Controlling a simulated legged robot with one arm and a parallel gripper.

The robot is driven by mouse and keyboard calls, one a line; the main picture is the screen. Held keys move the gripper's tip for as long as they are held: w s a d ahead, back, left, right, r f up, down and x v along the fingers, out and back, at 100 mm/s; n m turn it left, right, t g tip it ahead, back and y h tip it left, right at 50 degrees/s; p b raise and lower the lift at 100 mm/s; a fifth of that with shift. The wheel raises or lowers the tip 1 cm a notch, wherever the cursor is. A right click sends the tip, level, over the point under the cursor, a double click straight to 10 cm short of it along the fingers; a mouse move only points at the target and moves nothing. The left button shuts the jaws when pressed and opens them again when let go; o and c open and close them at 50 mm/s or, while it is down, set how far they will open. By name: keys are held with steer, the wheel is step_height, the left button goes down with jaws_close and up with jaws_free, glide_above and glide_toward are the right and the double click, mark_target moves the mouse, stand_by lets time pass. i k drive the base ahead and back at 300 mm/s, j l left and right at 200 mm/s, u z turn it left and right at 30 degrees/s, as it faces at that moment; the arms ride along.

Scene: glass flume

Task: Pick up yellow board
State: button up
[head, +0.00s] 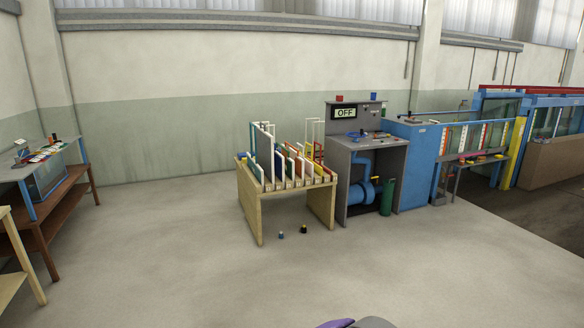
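A wooden rack (285,190) stands on the floor near the middle of the head view. Several upright boards and frames in white, blue, red and yellow are slotted into its top. My gripper cannot be made out in this view. Only a purple and grey part, cut off by the bottom edge, shows, and I cannot tell what it is.
A grey control bench (368,160) with an OFF display (345,113) stands right of the rack, beside a blue tank (418,160). Two small bottles stand on the floor by the rack, one of them dark (304,229). A brown table (50,205) is at left. The floor in front is clear.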

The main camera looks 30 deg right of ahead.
mark_target(318, 169)
steer(key=z, duration=1.9)
steer(key=u, duration=1.8)
steer(key=l, duration=0.1)
steer(key=i+l+z, duration=0.2)
steer(key=i+l, duration=0.15)
steer(key=i+l+z, duration=0.2)
steer(key=i, duration=0.25)
steer(key=i+l+z, duration=0.2)
steer(key=i+l, duration=0.15)
steer(key=i+l+z, duration=0.2)
steer(key=i, duration=0.35)
steer(key=i+z, duration=0.8)
steer(key=i+j+z, duration=0.2)
steer(key=i+z, duration=0.2)
steer(key=i, duration=0.05)
